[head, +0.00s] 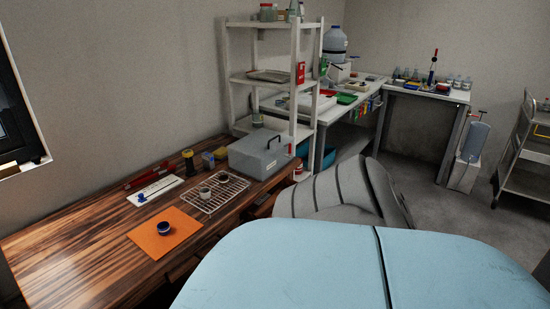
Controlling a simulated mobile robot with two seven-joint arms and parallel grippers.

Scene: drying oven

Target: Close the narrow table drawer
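The wooden table (80,255) runs along the wall at the left. Parts of its drawers show along its right-hand side: a brown drawer part (262,208) near the grey box, and a darker one (183,268) further toward me. The first seems to stick out past the table edge, but how far is hidden. I cannot tell which is the narrow drawer. Large pale blue and grey shapes, possibly my own body, cover the lower right and hide most of the table's front. Neither of my grippers is in view.
On the table are an orange mat (150,246) with a small dark blue dish (164,228), a wire rack (228,198) with small cups, and a grey box (258,162). A white shelf (257,80) stands behind. A metal cart (512,165) is at the right; grey floor (445,215) is open before it.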

